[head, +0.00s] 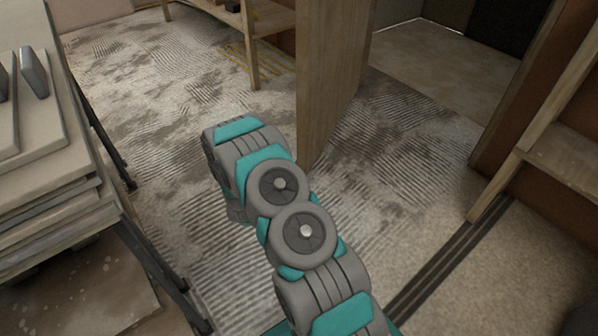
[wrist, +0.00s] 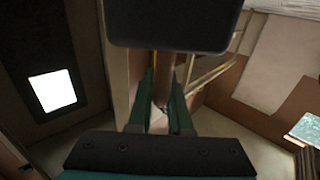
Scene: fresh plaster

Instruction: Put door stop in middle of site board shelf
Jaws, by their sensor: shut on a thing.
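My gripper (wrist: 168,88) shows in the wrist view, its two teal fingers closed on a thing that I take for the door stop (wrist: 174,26). The thing has a broad dark block across the top of the view. A narrow brownish strip shows between the fingers below the block; I cannot tell if it belongs to the thing. In the head view my arm hides the gripper and what it holds. A wooden shelf unit (head: 565,155) stands at the right edge of the head view. I cannot tell whether this is the site board shelf.
A stack of pale boards (head: 40,205) on dark legs stands at the left, with grey upright pieces (head: 34,74) on it. A wooden bench (head: 250,45) is at the back. A wooden door panel (head: 335,75) stands beyond my arm. The streaked floor between is clear.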

